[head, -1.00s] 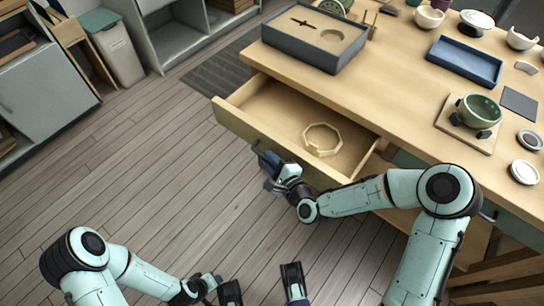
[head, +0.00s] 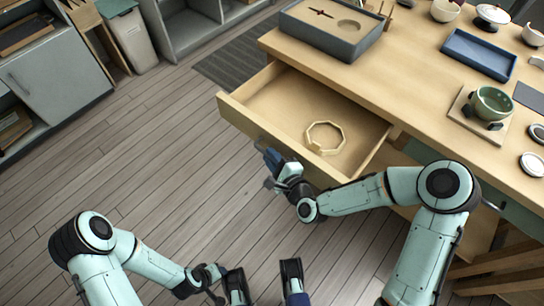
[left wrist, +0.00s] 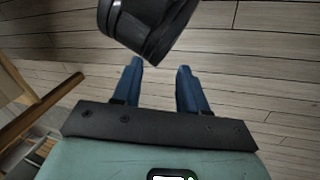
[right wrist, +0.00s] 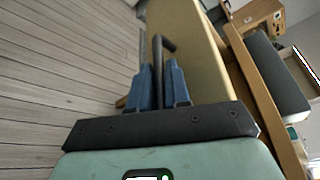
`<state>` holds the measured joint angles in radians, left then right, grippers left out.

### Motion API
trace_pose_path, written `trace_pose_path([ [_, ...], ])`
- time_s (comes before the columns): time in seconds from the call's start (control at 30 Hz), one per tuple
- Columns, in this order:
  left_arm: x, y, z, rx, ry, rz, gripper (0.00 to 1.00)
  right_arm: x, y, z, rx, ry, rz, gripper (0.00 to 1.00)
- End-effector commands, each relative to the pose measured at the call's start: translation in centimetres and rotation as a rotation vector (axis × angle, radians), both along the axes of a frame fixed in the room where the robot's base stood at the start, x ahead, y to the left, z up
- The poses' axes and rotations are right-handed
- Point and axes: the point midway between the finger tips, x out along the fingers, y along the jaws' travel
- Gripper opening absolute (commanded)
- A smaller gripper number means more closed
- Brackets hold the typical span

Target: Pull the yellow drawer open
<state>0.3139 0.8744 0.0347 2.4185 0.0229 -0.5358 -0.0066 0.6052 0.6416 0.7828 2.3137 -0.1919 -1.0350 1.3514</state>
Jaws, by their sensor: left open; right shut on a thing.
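The yellow drawer (head: 290,95) is pulled well out of the wooden table, and its pale wood inside shows. An octagonal pale ring (head: 325,137) lies in it. My right gripper (head: 270,158) is at the drawer's front face. In the right wrist view, its blue fingers (right wrist: 158,78) are shut on the dark bar handle (right wrist: 163,44), beside the drawer's yellowish front (right wrist: 200,55). My left gripper (left wrist: 159,65) is open, with nothing between its fingers, over the floor and away from the drawer.
On the table (head: 410,75) stand a grey box (head: 330,40), a blue tray (head: 478,55) and a green bowl (head: 492,102). Grey cabinets (head: 55,75) and a bin (head: 130,40) stand at the back left. The plank floor (head: 150,140) before the drawer is clear.

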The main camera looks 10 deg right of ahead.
Motion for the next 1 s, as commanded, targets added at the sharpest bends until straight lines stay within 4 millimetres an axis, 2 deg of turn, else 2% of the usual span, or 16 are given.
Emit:
trace_pose_path([
  [0.4, -0.1, 0.0, 0.2, -0.001, 0.003, -0.001, 0.43, -0.4, -0.2, 0.1, -0.001, 0.002, -0.001, 0.23],
  [0.53, -0.7, -0.3, 0.7, -0.009, 0.018, -0.007, 0.43, -2.0, -0.8, 0.5, -0.002, 0.004, -0.002, 0.23],
  [0.67, -1.6, -0.8, 1.5, -0.021, 0.042, -0.018, 0.43, -4.7, -1.8, 1.2, -0.003, 0.005, -0.001, 0.23],
  [0.8, -4.0, -1.9, 3.8, -0.051, 0.106, -0.045, 0.43, -7.8, -2.8, 2.2, 0.000, 0.007, -0.003, 0.23],
  [1.0, -6.0, -2.4, 6.9, -0.070, 0.166, -0.063, 0.43, -8.7, -3.3, 2.6, 0.003, 0.005, -0.003, 0.23],
])
